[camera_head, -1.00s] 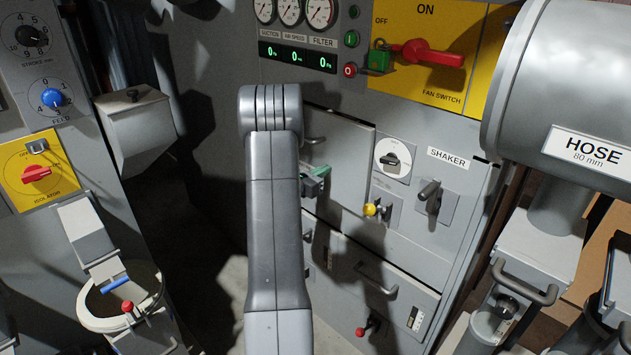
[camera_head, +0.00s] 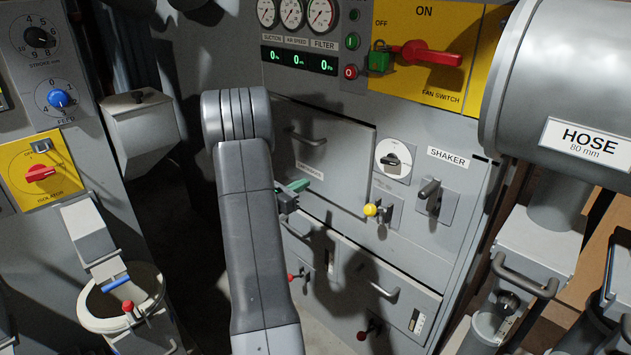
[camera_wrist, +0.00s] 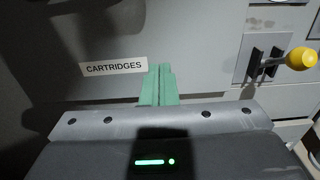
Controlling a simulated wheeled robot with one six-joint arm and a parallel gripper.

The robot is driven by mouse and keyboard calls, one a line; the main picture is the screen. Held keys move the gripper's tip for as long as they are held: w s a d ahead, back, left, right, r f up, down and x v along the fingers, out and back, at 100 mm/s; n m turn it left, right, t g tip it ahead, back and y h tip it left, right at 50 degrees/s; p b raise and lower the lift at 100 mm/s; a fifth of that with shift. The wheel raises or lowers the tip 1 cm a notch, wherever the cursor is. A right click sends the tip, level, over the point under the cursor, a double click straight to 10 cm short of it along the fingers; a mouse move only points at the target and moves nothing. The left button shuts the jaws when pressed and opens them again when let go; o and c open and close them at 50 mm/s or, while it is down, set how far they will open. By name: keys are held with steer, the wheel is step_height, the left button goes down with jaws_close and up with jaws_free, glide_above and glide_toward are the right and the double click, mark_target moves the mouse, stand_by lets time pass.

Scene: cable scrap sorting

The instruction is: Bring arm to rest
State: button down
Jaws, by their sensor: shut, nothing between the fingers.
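My arm (camera_head: 243,200) rises through the middle of the head view, in front of the grey filter cabinet. My gripper (camera_wrist: 159,72) shows in the wrist view with its two green fingers together and nothing between them. It points at a grey panel beside the CARTRIDGES label (camera_wrist: 113,68). In the head view the green fingertips (camera_head: 299,185) show just right of my arm, by the cartridge door (camera_head: 335,165). I cannot tell whether they touch the panel.
A yellow-knobbed lever (camera_head: 371,210) and the SHAKER handle (camera_head: 429,190) stick out right of my gripper. The fan switch (camera_head: 425,53) has a green padlock (camera_head: 379,58). The hose drum (camera_head: 560,80) stands at the right.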

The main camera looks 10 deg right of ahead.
steer(key=shift+v, duration=2.3)
steer(key=shift+d+r, duration=0.1)
steer(key=shift+d, duration=0.05)
steer(key=p, duration=0.1)
glide_toward(330, 169)
steer(key=x, duration=0.5)
steer(key=shift+s, duration=0.1)
steer(key=shift+x, duration=0.75)
steer(key=shift+p, duration=0.3)
